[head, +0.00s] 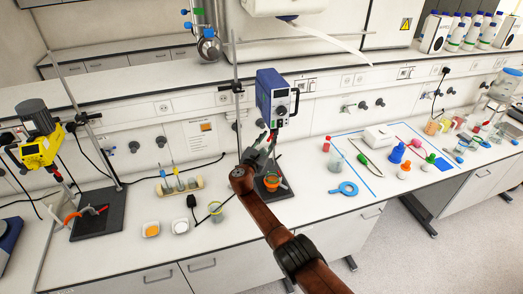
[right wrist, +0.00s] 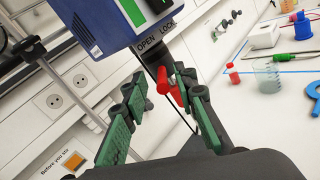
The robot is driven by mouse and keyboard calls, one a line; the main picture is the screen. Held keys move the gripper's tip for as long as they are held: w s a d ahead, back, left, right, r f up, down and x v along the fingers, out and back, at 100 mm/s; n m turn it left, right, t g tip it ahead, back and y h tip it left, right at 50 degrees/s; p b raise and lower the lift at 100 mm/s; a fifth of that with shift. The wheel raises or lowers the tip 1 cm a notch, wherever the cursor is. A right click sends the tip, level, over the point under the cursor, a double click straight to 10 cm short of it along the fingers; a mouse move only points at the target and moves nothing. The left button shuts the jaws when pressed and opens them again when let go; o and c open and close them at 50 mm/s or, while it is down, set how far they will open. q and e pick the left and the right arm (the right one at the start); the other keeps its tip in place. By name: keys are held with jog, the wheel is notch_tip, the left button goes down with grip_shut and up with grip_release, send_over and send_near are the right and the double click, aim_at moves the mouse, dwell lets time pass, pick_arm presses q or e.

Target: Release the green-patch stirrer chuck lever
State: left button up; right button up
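The blue stirrer (head: 272,92) with a green patch stands at mid-bench on a rod. In the right wrist view its blue housing (right wrist: 108,18) carries the green patch (right wrist: 132,12) and a plate reading OPEN at left and LOCK at right. A red chuck lever (right wrist: 176,92) hangs below the plate. My right gripper (head: 263,142) is just below the stirrer head. In the right wrist view its green-padded fingers (right wrist: 163,100) are apart, with the lever between them, nearer the right finger. Contact with that finger cannot be told. My left gripper is out of view.
A yellow stirrer (head: 38,152) stands at the left. An orange-rimmed vessel (head: 272,183) is below the blue stirrer. A vial rack (head: 180,186) and small dishes are left of it. Bottles, a beaker (head: 336,160) and a blue ring (head: 344,188) lie to the right.

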jog(key=v, duration=1.1)
jog(key=shift+r, duration=0.1)
